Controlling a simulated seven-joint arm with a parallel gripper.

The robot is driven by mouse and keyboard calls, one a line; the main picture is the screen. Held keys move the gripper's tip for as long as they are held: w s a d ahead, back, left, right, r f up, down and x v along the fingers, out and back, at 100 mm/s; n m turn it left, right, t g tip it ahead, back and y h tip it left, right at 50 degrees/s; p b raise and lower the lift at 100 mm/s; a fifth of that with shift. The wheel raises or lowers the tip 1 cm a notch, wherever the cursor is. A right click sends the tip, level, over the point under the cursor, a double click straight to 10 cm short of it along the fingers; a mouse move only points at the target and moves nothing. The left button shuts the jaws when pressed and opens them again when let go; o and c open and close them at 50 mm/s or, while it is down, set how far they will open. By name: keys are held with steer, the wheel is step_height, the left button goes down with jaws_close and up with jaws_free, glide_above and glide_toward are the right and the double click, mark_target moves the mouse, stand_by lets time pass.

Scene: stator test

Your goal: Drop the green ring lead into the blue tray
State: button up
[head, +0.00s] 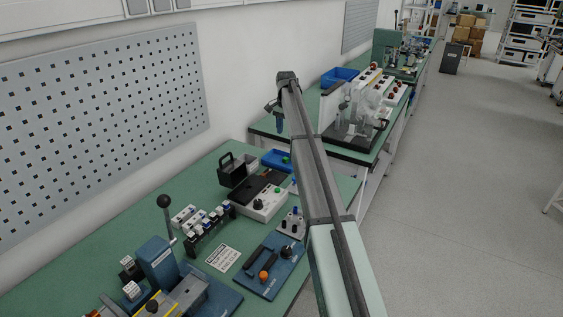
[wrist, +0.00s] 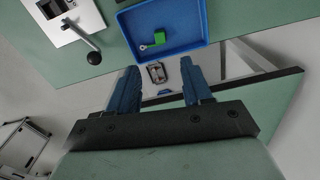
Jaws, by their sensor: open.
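The blue tray (wrist: 204,28) lies on the green bench near its edge in the wrist view. It also shows in the head view (head: 270,154), partly hidden by my arm. The green ring lead (wrist: 160,38) lies inside the tray, a green block with a small pale ring at its left end. A green spot in the tray in the head view (head: 286,160) appears to be the same lead. My gripper (wrist: 159,68) is open, its blue fingers apart with nothing held. It is raised above the bench (head: 279,124), and its fingers point toward the tray's near side.
A white device with a black-handled lever (wrist: 93,57) stands left of the tray. A black open-topped carrier (head: 232,174) stands close by in the head view. A gap with floor separates the two benches.

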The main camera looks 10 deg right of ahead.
steer(key=shift+r, duration=2.2)
